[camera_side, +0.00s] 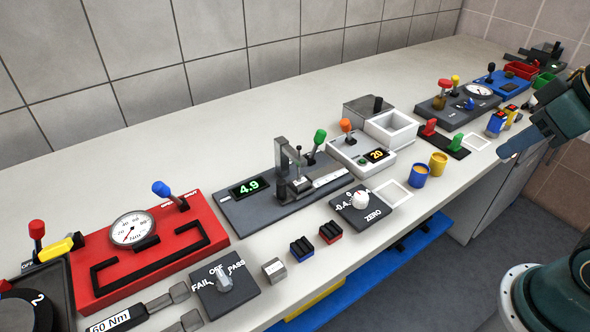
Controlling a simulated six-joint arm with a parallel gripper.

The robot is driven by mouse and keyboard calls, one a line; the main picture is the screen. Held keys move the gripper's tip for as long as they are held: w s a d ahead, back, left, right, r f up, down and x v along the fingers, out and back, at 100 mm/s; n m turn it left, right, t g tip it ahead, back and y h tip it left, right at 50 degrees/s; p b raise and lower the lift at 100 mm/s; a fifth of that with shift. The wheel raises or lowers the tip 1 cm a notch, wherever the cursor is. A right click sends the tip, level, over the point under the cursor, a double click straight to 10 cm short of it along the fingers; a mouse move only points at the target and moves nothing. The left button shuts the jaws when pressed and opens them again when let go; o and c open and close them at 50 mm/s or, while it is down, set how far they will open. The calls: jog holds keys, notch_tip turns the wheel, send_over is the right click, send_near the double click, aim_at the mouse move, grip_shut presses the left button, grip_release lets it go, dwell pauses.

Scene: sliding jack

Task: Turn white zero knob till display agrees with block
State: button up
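The white zero knob (360,199) sits on a dark plate (376,206) marked ZERO, with a printed scale that includes -0.4 and 0. The display (249,187) shows 4.9 in green on the grey measuring device (237,211), behind and left of the knob. A small silver block (274,270) stands on the bench left of the knob; its marking is too small to read. The end of my arm, with my gripper (508,152), is at the right, well away from the knob. Its fingers cannot be made out.
A blue-and-black and a red-and-black piece (330,232) lie left of the knob. Blue and yellow cups (438,163) and a white square outline (393,196) are to its right. A FAIL/PASS switch (225,280) is at the front left. A green-handled lever (319,139) rises behind the knob.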

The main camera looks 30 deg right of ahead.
jog(key=o, duration=0.5)
jog(key=shift+w+a+r+n, duration=0.1)
jog(key=shift+w+n, duration=0.2)
jog(key=shift+w, duration=0.05)
jog(key=shift+o, duration=0.2)
jog(key=n+g, duration=0.6)
jog(key=n, duration=1.1)
send_over(361, 195)
notch_tip(361, 195, down, 8)
jog(key=shift+r, duration=0.15)
notch_tip(361, 195, down, 14)
jog(key=shift+r, duration=0.1)
jog(key=c, duration=1)
